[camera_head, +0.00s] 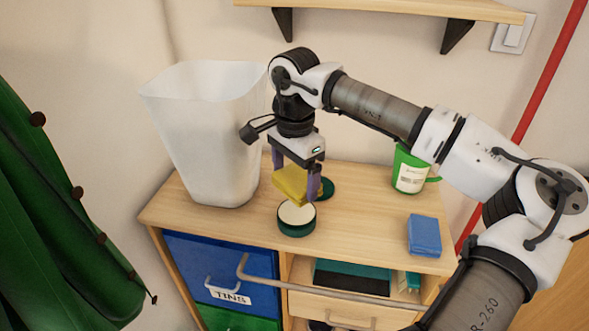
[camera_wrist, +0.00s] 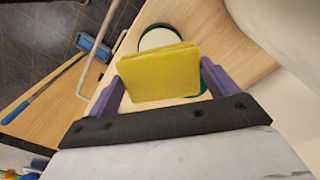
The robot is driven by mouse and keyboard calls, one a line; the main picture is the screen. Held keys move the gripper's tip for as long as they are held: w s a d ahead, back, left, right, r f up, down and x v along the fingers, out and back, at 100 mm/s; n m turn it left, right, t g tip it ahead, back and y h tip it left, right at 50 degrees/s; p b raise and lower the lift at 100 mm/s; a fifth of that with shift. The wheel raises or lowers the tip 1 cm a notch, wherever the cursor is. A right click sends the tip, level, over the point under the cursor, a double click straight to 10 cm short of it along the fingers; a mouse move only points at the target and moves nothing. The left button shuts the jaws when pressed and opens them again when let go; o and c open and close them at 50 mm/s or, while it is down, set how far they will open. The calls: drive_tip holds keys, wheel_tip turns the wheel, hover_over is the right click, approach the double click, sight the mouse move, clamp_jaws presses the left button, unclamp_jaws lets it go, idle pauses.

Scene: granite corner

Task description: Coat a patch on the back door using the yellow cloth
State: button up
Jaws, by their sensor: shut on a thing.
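My gripper (camera_head: 295,184) is shut on the yellow cloth (camera_head: 290,187), a folded pad. The cloth also shows between the purple fingers in the wrist view (camera_wrist: 158,74). It is just above a round green tin (camera_head: 297,228) with a cream-coloured filling, near the cabinet's front edge. The tin is partly hidden behind the cloth in the wrist view (camera_wrist: 158,38). I cannot tell whether cloth and tin touch. A dark green disc, perhaps its lid (camera_head: 327,189), lies behind the gripper. I cannot make out which surface is the back door.
The wooden cabinet top (camera_head: 365,225) also holds a translucent white bin (camera_head: 208,135), a green mug (camera_head: 411,173) and a blue block (camera_head: 424,235). A metal rail (camera_head: 310,286) runs along the front. A wall shelf (camera_head: 390,8) is above; a green cloth (camera_head: 50,220) hangs at left.

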drive_tip(key=shift+f+b, duration=1.65)
drive_tip(key=shift+f, duration=1.1)
drive_tip(key=shift+f+b, duration=0.55)
drive_tip(key=shift+r+p, duration=2.35)
drive_tip(key=shift+r, duration=1.25)
